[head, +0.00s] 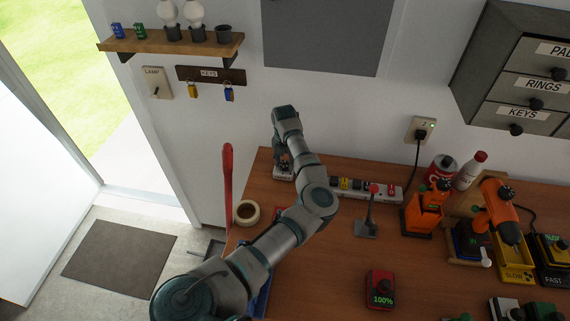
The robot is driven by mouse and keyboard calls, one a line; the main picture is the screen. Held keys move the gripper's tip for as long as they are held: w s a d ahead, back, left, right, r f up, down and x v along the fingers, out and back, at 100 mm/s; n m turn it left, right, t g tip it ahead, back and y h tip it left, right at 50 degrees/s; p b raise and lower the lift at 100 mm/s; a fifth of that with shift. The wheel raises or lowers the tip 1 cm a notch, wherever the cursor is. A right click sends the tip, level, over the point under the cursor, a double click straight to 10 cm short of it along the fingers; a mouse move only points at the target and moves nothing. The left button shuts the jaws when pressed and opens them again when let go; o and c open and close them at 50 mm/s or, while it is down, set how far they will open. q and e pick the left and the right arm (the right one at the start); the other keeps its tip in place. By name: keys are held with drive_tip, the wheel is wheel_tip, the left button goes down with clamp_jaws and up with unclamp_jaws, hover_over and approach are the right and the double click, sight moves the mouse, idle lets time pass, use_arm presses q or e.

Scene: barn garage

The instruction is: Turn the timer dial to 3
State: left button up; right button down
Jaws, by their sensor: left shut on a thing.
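A small pale box (284,175), which looks like the timer, stands at the back left of the wooden workbench, near the wall. My left arm reaches across the bench to it, and my left gripper (281,158) points down at its top. The gripper is shut on what appears to be the dial. The dial and the numbers around it are hidden by the gripper or too small to read. My right gripper is not in view.
A tape roll (246,213) lies left of my arm. The bench (335,265) is bare between my arm and the battery.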

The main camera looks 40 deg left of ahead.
sight(284, 163)
use_arm(q)
drive_tip(key=shift+n, duration=0.4)
drive_tip(key=o, duration=1.1)
drive_tip(key=shift+o, duration=0.2)
wheel_tip(284, 163, up, 12)
drive_tip(key=shift+a+f, duration=0.15)
